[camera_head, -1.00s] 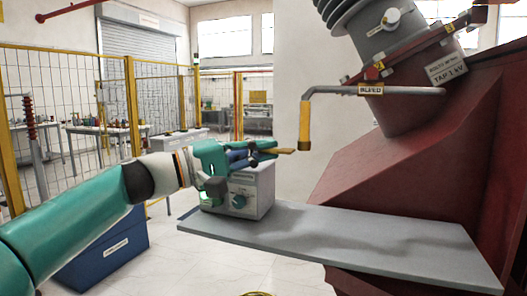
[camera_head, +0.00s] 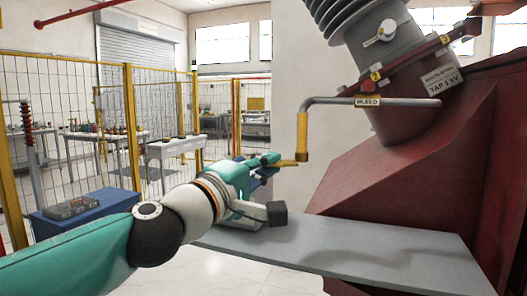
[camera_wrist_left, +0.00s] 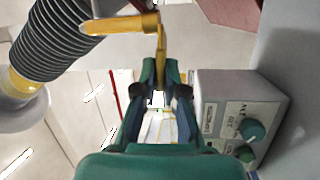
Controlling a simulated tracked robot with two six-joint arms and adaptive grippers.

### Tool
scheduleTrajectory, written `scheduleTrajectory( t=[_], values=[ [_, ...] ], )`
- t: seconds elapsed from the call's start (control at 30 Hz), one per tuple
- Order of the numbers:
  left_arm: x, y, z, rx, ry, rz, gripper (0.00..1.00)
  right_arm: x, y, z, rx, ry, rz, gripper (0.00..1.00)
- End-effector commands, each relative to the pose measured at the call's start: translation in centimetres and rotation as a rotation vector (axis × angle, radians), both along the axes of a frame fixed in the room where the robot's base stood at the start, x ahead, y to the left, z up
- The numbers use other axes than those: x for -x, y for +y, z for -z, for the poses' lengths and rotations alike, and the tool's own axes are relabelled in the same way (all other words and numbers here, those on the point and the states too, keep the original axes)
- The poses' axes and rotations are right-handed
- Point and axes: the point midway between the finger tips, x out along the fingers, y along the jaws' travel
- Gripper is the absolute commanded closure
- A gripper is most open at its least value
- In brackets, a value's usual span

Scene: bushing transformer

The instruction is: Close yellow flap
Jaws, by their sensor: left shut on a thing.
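The yellow flap (camera_head: 287,163) sits at the lower mouth of the yellow pipe end (camera_head: 303,135) on the grey BLEED pipe (camera_head: 375,102). It sticks out roughly level to the left, away from the mouth. My left gripper (camera_head: 270,162) comes from the left and is shut on the flap's outer end. In the left wrist view the flap (camera_wrist_left: 160,45) runs down between the closed fingers (camera_wrist_left: 158,95), with the yellow pipe end (camera_wrist_left: 120,24) above. The fingers hide the gripped part. My right gripper is out of view.
A grey shelf (camera_head: 365,250) lies below the gripper. A control box with green knobs (camera_wrist_left: 240,115) stands close beside the gripper in the left wrist view. The red transformer housing (camera_head: 420,160) fills the right. A yellow mesh fence (camera_head: 129,125) stands behind on the left.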

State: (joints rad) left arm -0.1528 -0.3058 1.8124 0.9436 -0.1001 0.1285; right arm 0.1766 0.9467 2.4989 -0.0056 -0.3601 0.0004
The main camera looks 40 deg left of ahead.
Motion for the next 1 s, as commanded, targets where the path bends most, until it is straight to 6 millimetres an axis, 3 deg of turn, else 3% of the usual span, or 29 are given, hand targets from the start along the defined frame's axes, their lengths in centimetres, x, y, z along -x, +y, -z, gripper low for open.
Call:
scheduleTrajectory(
  t=[0.03, 0.1, 0.3, 0.53, 1.0],
  values=[
    [-0.1, -0.8, -0.6, -0.003, 0.009, -0.026, 1.0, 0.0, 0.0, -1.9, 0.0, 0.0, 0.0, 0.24],
    [0.0, -1.2, -0.6, -0.003, 0.009, -0.084, 1.0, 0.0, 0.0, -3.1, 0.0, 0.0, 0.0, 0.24],
    [0.1, -2.2, -0.4, -0.005, 0.007, -0.253, 1.0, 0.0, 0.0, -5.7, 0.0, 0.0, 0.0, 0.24],
    [0.0, -3.3, 0.0, -0.006, 0.005, -0.457, 1.0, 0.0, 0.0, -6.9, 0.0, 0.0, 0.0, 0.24],
    [-0.8, -5.3, 0.2, -0.004, 0.004, -0.873, 1.0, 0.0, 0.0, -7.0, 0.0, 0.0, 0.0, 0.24]
  ],
)
